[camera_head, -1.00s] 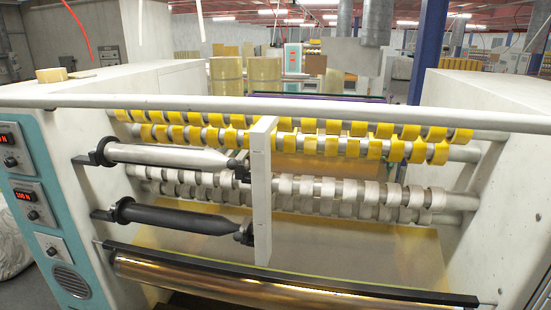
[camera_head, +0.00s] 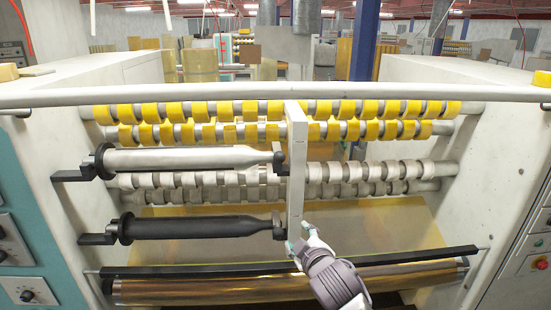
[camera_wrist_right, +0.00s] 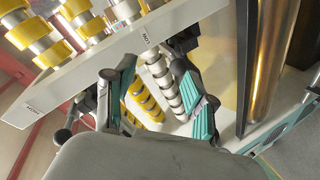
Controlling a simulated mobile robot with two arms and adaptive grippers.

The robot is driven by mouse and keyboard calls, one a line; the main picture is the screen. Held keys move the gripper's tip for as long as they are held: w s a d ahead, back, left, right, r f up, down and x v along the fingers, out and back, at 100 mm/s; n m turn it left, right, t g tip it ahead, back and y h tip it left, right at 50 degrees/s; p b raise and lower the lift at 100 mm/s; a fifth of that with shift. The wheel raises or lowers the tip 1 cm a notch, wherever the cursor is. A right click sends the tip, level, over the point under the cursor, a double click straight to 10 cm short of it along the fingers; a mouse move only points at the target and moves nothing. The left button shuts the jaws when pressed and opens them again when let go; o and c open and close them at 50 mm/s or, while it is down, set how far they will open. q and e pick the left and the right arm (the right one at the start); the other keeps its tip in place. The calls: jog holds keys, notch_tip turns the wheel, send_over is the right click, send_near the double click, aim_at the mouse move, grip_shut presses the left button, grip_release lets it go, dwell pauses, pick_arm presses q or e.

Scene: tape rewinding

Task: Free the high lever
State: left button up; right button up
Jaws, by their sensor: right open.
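A white upright plate (camera_head: 296,160) stands at the right ends of two horizontal spindles. The upper spindle (camera_head: 190,160) is pale grey and the lower spindle (camera_head: 190,228) is black. A dark lever fitting (camera_head: 281,165) sits beside the plate at the upper spindle's end. In the right wrist view the plate (camera_wrist_right: 90,72) runs diagonally and bears small labels, and a black ball-ended lever (camera_wrist_right: 62,136) shows at its lower left. My right gripper (camera_head: 301,242) is near the plate's lower end; its open fingers show in the wrist view (camera_wrist_right: 155,72) with nothing between them. My left gripper is out of view.
A long white rail (camera_head: 200,95) crosses the front above rollers with yellow rings (camera_head: 340,108) and pale rings (camera_head: 380,173). A black bar (camera_head: 200,270) and golden roller (camera_head: 210,291) lie low in front. Machine walls stand at both sides.

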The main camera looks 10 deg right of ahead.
jog(key=s+a+r+n+t, duration=0.1)
jog(key=s+r, duration=0.1)
jog(key=r, duration=0.5)
jog(key=s+a+r+n+t, duration=0.1)
jog(key=s+r+t, duration=0.1)
jog(key=r, duration=0.5)
jog(key=y, duration=0.1)
send_near(282, 159)
jog(key=shift+t, duration=0.3)
jog(key=w+p, duration=0.1)
jog(key=w, duration=0.2)
jog(key=w+a+p, duration=0.1)
jog(key=w, duration=0.2)
jog(key=w+a+p, duration=0.1)
jog(key=w, duration=0.3)
jog(key=shift+f, duration=0.3)
jog(key=shift+w+a+f, duration=0.1)
jog(key=shift+w, duration=0.55)
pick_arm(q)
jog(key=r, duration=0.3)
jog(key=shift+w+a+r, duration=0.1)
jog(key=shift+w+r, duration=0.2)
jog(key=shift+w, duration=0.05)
pick_arm(e)
grip_shut()
